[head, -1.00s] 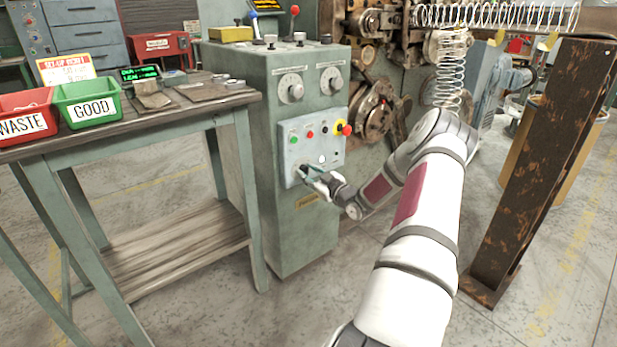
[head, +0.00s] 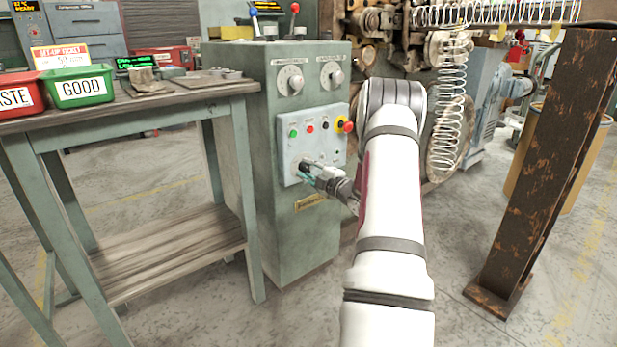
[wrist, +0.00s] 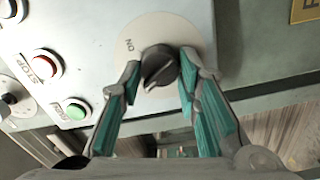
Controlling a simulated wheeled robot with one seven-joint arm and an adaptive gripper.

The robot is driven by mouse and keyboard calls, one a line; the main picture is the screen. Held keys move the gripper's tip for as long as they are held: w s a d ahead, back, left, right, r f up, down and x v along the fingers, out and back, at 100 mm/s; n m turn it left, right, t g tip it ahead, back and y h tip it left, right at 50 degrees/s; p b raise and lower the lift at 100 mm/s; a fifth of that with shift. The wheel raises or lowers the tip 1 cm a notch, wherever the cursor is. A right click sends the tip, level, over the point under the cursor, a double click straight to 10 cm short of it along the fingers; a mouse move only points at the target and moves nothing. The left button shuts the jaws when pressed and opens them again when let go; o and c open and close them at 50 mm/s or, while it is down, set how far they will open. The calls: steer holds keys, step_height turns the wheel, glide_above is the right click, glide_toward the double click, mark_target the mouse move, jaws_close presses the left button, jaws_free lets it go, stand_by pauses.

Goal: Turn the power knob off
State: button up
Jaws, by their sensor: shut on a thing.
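The power knob (wrist: 160,66) is a dark round knob on a pale disc (wrist: 190,32) lettered "ON". Its raised ridge runs slantwise, with a light mark toward the lower left in the wrist view. My gripper (wrist: 159,68) has one teal-padded finger on each side of the knob and is shut on it. In the head view my gripper (head: 304,171) is at the lower left of the pale control panel (head: 327,156), and it hides the knob there.
Beside the knob are a red stop button (wrist: 46,66) and a green button (wrist: 76,111). A yellow-ringed red button (head: 346,126) sits at the panel's upper right. A workbench (head: 236,87) stands left of the green cabinet (head: 262,75). A rusty post (head: 545,170) stands right.

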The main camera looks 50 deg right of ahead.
steer(key=shift+n, duration=1.4)
steer(key=o, duration=1.1)
steer(key=v, duration=1.2)
steer(key=shift+a, duration=0.1)
